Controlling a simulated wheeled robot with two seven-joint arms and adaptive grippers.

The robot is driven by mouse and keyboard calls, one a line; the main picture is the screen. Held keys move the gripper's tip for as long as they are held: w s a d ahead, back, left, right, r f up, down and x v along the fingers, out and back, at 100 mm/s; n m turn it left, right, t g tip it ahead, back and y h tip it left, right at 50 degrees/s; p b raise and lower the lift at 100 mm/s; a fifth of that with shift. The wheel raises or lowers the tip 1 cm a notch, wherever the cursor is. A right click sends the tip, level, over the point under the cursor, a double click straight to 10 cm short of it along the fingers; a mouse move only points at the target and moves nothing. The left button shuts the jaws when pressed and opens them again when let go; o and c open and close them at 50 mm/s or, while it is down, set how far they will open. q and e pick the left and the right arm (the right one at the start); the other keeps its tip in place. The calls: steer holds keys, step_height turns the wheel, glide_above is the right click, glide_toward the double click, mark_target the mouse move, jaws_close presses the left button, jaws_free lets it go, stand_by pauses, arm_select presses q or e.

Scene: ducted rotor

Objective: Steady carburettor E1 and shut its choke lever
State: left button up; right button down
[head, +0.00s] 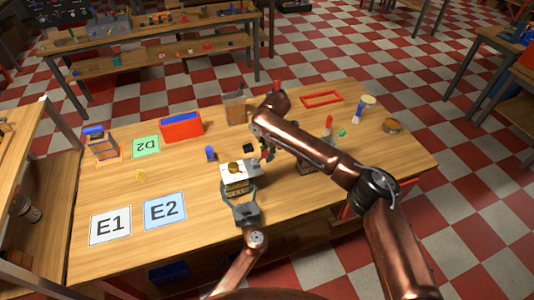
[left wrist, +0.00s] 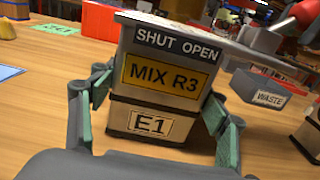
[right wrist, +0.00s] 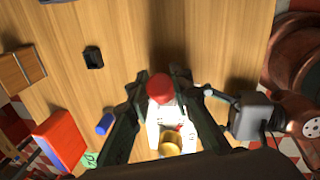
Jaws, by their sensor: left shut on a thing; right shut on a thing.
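Carburettor E1 (head: 236,185) stands upright on the table, with a pale top and a brass round part. In the left wrist view its front (left wrist: 165,75) reads SHUT OPEN, MIX R3 and E1. My left gripper (head: 242,200) is shut on its body, one finger on each side. The choke lever's red knob (right wrist: 160,88) lies between the fingertips of my right gripper (right wrist: 160,95), which is shut on it. The knob also shows at the upper right of the left wrist view (left wrist: 306,12), toward the OPEN side. The lever's pivot is hidden.
An E1 card (head: 110,225) and an E2 card (head: 164,211) lie at left front. A red bin (head: 181,127), a blue piece (head: 210,153) and a small black WASTE box (head: 248,148) stand behind. Another unit (head: 307,170) is partly hidden by my right arm.

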steer(key=shift+a, duration=0.1)
stand_by(0.5)
steer(key=a+h, duration=0.1)
steer(key=h, duration=0.1)
steer(key=a+r+t+h, duration=0.1)
steer(key=h, duration=0.1)
steer(key=shift+s+r+t, duration=0.2)
steer(key=shift+s+t, duration=0.1)
steer(key=shift+s, duration=0.1)
steer(key=h, duration=0.1)
steer(key=a+t+h, duration=0.1)
steer(key=shift+s+a+r+n+h, duration=0.1)
steer(key=shift+s+r+n+h, duration=0.1)
steer(key=shift+s+n+h, duration=0.1)
steer(key=shift+s+a+t+h, duration=0.2)
steer(key=shift+a+t+h, duration=0.4)
steer(key=shift+h, duration=0.7)
steer(key=shift+a, duration=0.1)
steer(key=c, duration=1.7)
jaws_free()
steer(key=shift+r, duration=0.1)
